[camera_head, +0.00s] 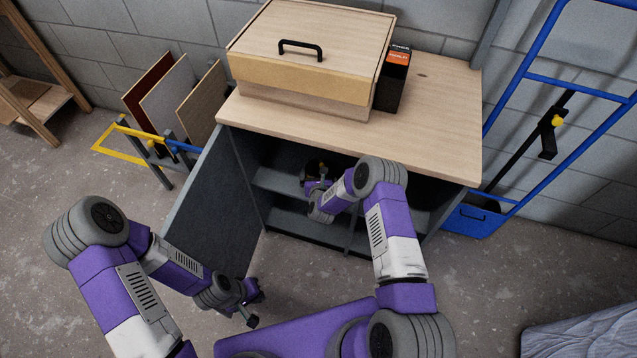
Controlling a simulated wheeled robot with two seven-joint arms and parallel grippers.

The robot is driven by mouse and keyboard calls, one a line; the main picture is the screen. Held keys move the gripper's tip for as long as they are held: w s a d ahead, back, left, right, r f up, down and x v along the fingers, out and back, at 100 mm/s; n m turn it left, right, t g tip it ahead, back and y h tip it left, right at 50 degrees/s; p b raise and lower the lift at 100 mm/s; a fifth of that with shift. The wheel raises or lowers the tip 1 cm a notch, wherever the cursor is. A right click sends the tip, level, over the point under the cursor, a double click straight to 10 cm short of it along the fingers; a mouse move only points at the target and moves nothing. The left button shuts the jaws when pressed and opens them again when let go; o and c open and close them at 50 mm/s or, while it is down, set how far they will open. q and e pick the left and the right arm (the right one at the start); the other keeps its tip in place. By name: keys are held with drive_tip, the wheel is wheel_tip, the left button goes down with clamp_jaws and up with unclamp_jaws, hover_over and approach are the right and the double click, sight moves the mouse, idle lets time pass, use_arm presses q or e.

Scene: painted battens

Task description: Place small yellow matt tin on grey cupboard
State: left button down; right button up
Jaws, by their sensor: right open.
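The grey cupboard (204,200) has a pale wooden top (440,117) and stands with its door swung open to the left, showing dark shelves inside. My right gripper (316,172) reaches into the upper part of the cupboard. It is open, and a small yellowish patch shows at its fingers, too small and shaded to tell whether it is the tin. I cannot make out the small yellow matt tin anywhere for certain. My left gripper (258,309) hangs low in front of the open door, with its fingers apart and nothing between them.
A wooden box with a black handle (306,74) and a black-and-orange box (394,80) stand on the cupboard top; its right part is mostly bare. Upright boards (166,108) in a rack stand left. A blue trolley (478,222) stands right. A mattress-like thing (590,335) lies lower right.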

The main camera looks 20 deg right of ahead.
drive_tip(key=s+a+r+n+g+y+p, duration=0.1)
drive_tip(key=s+a+n+g+y, duration=0.1)
drive_tip(key=s+n, duration=1)
drive_tip(key=s+a+r+n+g+y+p, duration=0.1)
drive_tip(key=s+n+g, duration=0.5)
drive_tip(key=s+n, duration=0.6)
drive_tip(key=s+a+r+n+g+y+p, duration=0.1)
drive_tip(key=s+a+n+g+y, duration=0.3)
drive_tip(key=s+n, duration=0.7)
drive_tip(key=shift+s+a+r+n+g, duration=0.4)
drive_tip(key=shift+s+a+r, duration=0.35)
drive_tip(key=shift+a+r, duration=0.15)
